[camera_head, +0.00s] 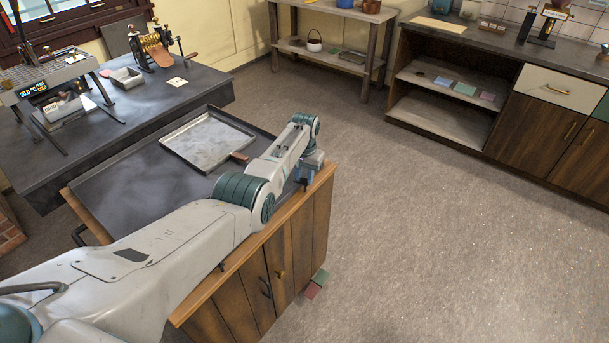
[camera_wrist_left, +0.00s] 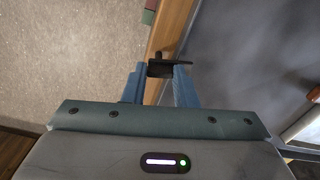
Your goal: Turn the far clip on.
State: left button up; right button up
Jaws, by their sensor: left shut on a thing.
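My left gripper (camera_head: 306,170) is at the far right corner of the wood-edged counter, with its arm reaching across from the left. In the left wrist view its two blue fingers (camera_wrist_left: 160,82) are shut on a small black clip (camera_wrist_left: 161,68) at the wooden edge (camera_wrist_left: 168,38). The fingers hide part of the clip, and I cannot tell how far it is turned. In the head view the clip is mostly hidden by the gripper. My right gripper is not in view.
A shallow metal tray (camera_head: 208,141) lies on the dark counter top (camera_head: 125,185), left of my forearm. A dark table (camera_head: 195,88) with machines stands behind. Red and green blocks (camera_head: 317,284) are low by the cabinet. The floor (camera_head: 430,210) to the right is clear.

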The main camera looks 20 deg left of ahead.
pick_arm(q)
jog(key=shift+m, duration=1.1)
jog(key=o, duration=1)
jog(key=shift+r, duration=0.1)
jog(key=shift+w+r, duration=0.1)
jog(key=shift+r, duration=0.15)
notch_tip(320, 180, up, 10)
jog(key=shift+r, duration=0.1)
